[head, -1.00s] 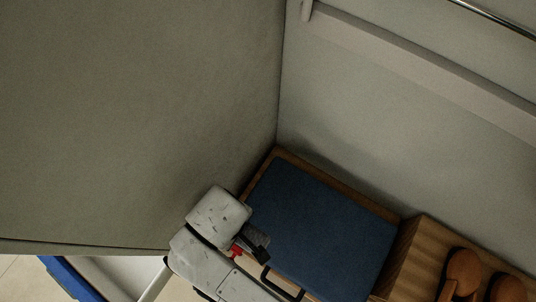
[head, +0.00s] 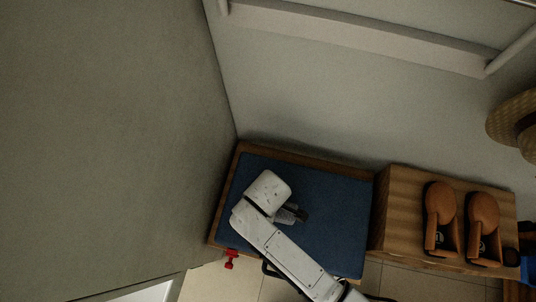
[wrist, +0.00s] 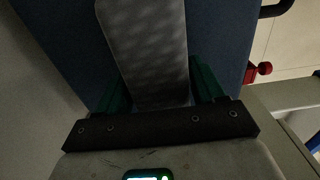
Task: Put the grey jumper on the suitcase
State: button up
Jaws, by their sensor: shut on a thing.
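The suitcase is a flat blue case (head: 336,215) with a dark handle on its near side, lying on a wooden bench. It also fills much of the wrist view (wrist: 222,45). My gripper (head: 299,214) is over the suitcase, left of its middle. In the wrist view its green fingers (wrist: 165,85) are shut on the grey jumper (wrist: 146,42), a folded, patterned grey piece. The jumper is over the blue top. I cannot tell whether it touches it. In the head view my arm hides most of the jumper.
Orange-brown shoes (head: 440,215) stand on a wooden box (head: 400,190) right of the suitcase. A straw hat (head: 515,118) hangs at the far right. A red knob-like thing (head: 231,259) is by the bench's near left corner. Walls close the left and back.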

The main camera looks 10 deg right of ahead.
jog(key=shift+f, duration=0.9)
jog(key=shift+f, duration=0.1)
jog(key=o, duration=1.3)
notch_tip(320, 180, up, 12)
jog(key=shift+r+p, duration=0.15)
jog(key=shift+p, duration=0.25)
jog(key=s+d+m, duration=0.2)
jog(key=d+m, duration=0.3)
jog(key=d, duration=0.3)
jog(key=s+d+r+m, duration=0.1)
jog(key=d+m, duration=0.3)
jog(key=d, duration=0.5)
jog(key=s+d+r+m+t, duration=0.1)
jog(key=s+d+m, duration=0.3)
jog(key=d, duration=0.4)
jog(key=shift+d+r+m, duration=0.2)
jog(key=shift+d+m, duration=0.15)
jog(key=shift+m, duration=0.45)
